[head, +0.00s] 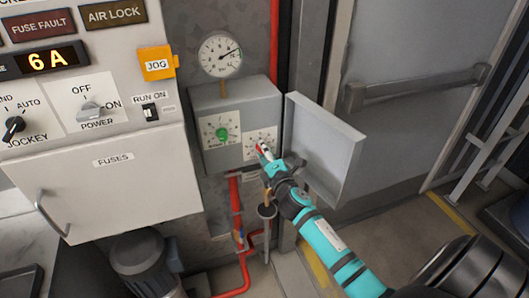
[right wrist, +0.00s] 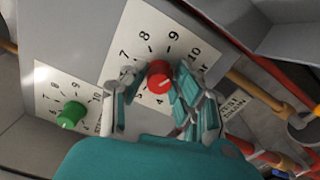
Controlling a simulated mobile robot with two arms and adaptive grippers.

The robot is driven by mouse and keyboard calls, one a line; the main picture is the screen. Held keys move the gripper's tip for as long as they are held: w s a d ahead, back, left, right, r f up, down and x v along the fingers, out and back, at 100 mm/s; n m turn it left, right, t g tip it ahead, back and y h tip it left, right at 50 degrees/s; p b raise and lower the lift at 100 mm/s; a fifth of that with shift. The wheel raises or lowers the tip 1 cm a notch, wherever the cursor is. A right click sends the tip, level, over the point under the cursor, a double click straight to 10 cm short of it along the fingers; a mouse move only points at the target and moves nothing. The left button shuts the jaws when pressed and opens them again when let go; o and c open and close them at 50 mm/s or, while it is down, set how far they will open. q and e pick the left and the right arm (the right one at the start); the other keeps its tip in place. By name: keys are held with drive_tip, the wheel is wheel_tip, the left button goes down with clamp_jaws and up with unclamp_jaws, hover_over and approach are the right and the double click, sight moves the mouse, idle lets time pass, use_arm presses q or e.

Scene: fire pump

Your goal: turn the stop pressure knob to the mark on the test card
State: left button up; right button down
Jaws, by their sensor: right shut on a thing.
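A red knob (right wrist: 159,74) sits on a white numbered dial plate (right wrist: 137,45) of a grey box; in the head view the red shows at my right fingertips (head: 259,147). My right gripper (right wrist: 158,88) is shut on the red knob, one finger on each side. The fingers hide part of the dial's numbers. A green knob (head: 222,134) on its own dial plate is to the left, and it also shows in the right wrist view (right wrist: 70,115). The knobs' lettering is too small or hidden to read. I cannot make out a test card. My left gripper is not in view.
The grey box's door (head: 325,150) stands open close to the right of my gripper. A round gauge (head: 221,54) is above the box. A control cabinet (head: 105,175) is at the left, with red pipes (head: 237,205) below the box.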

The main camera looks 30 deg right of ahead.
drive_tip(key=shift+m, duration=0.4)
drive_tip(key=c, duration=1)
unclamp_jaws()
drive_tip(key=v, duration=1.2)
drive_tip(key=shift+f, duration=0.1)
